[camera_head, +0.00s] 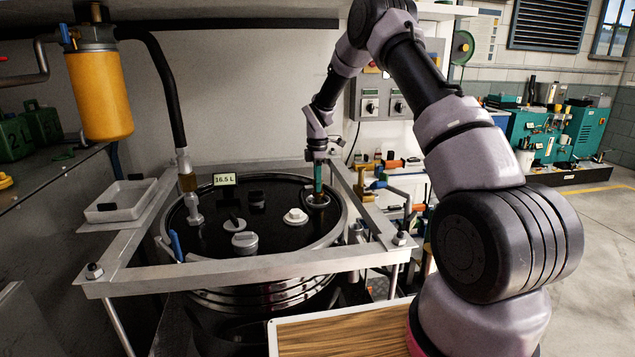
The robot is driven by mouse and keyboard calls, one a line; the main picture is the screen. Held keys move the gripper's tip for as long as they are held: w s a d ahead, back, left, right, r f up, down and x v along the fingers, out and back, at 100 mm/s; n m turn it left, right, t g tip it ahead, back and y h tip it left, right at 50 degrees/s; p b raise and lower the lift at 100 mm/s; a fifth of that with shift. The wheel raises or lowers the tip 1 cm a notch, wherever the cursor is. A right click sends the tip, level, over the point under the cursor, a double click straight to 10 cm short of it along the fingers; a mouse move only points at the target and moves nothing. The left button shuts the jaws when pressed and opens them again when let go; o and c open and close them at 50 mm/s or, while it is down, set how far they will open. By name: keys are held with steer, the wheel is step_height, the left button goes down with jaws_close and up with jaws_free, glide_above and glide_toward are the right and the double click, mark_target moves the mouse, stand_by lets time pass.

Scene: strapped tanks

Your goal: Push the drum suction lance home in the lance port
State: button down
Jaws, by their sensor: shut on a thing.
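The drum (265,215) has a dark glossy lid and a steel rim, and stands inside a metal strap frame. My gripper (320,163) is above the right rear of the lid, pointing down. It is shut on an upright teal piece, which looks like the suction lance (319,181). How deep the lance sits inside the port is hidden.
The metal frame (230,271) surrounds the drum, with bolts at its corners. A black hose (168,85) drops to a fitting at the lid's left. A white cap (295,216), a grey cap (245,242) and a "36.5 L" tag (224,179) sit on the lid. Pipes and valves (385,180) stand right.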

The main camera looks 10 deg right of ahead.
steer(key=shift+f, duration=0.6)
steer(key=c, duration=0.7)
jaws_free()
step_height(320, 180, up, 11)
steer(key=shift+f, duration=0.1)
